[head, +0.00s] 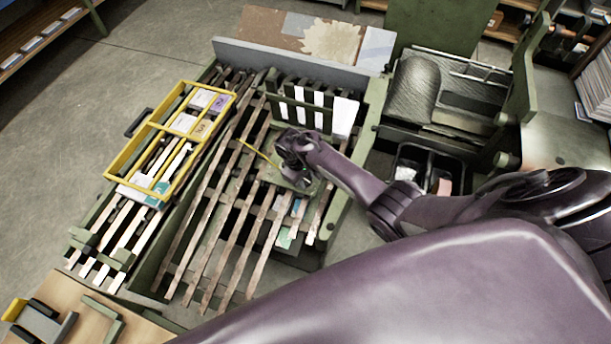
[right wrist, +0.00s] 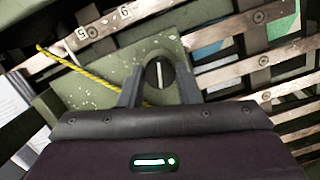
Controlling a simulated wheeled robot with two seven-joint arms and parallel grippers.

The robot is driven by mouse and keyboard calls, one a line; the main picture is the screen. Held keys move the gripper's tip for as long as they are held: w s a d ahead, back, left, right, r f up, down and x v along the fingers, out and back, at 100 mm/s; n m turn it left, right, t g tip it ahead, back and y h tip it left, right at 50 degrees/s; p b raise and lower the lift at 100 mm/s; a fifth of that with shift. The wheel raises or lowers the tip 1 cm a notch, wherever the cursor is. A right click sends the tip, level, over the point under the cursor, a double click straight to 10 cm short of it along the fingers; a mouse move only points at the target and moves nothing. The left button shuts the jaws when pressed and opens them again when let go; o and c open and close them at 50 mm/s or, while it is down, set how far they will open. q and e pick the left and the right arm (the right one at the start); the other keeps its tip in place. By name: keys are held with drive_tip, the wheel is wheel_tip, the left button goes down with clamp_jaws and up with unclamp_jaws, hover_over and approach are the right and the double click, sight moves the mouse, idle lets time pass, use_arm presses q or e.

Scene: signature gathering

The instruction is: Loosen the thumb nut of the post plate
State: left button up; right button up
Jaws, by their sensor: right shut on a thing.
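The post plate (right wrist: 105,78) is a worn, pale green plate in the right wrist view, lying over the slatted bed. The thumb nut (right wrist: 158,73) is a dark round knob with a light bar across it, standing on the plate. My right gripper (right wrist: 160,85) has one finger on each side of the nut and is shut on it. In the head view my right gripper (head: 298,178) reaches in over the middle of the slats and hides the nut. My left gripper is not in view.
A yellow cord (right wrist: 75,62) runs across the plate. Wooden slats (head: 225,210) surround it. A green rack with white strips (head: 300,105) stands just behind the gripper. A yellow frame (head: 120,168) lies at left, and black bins (head: 455,168) stand at right.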

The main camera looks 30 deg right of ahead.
drive_tip(key=shift+n, duration=1.6)
drive_tip(key=o, duration=1)
drive_tip(key=shift+c, duration=0.2)
drive_tip(key=shift+a+r, duration=0.1)
drive_tip(key=p+v, duration=0.1)
drive_tip(key=v, duration=0.6)
drive_tip(key=shift+a+r, duration=0.15)
drive_tip(key=shift+r, duration=0.15)
drive_tip(key=shift+s, duration=0.2)
